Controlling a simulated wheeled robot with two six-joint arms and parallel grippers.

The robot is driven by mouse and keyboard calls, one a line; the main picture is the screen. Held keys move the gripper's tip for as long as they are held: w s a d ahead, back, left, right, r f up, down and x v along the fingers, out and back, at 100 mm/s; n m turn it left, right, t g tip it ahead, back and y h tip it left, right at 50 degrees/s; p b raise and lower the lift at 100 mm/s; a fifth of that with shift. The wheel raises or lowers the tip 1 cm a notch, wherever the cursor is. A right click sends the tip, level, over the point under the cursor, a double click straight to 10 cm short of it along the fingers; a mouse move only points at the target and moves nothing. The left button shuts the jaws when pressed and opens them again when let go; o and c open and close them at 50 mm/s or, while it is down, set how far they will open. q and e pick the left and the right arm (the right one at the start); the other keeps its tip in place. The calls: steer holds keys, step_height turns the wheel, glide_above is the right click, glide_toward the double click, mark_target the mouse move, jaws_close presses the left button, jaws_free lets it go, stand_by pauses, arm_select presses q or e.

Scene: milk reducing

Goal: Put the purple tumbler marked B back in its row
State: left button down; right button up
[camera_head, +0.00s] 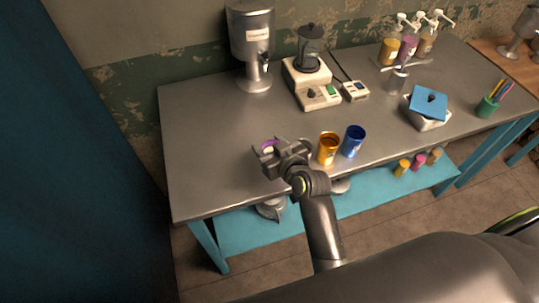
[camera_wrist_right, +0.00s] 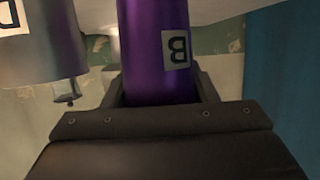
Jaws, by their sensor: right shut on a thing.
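The purple tumbler (camera_wrist_right: 150,50) carries a white label marked B, upside down in the right wrist view. My right gripper (camera_wrist_right: 160,98) is shut around it, with a finger on each side. In the head view only a bit of the purple tumbler's rim (camera_head: 268,147) shows behind my right gripper (camera_head: 272,157); the rest is hidden. It is at the left of an orange tumbler (camera_head: 328,148) and a blue tumbler (camera_head: 353,142), which stand side by side near the table's front edge. I cannot tell if the purple tumbler touches the table. My left gripper is not in view.
On the metal table (camera_head: 205,130) stand a steel dispenser (camera_head: 251,45), a blender (camera_head: 310,80), a small scale (camera_head: 355,91), pump bottles (camera_head: 408,45), a blue notepad-like item (camera_head: 429,103) and a green pen cup (camera_head: 487,106). The table's left part is bare.

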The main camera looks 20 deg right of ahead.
mark_target(269, 151)
steer(key=shift+f+b, duration=1)
steer(key=shift+f, duration=0.35)
steer(key=shift+f, duration=0.2)
steer(key=o, duration=0.8)
steer(key=shift+r, duration=0.15)
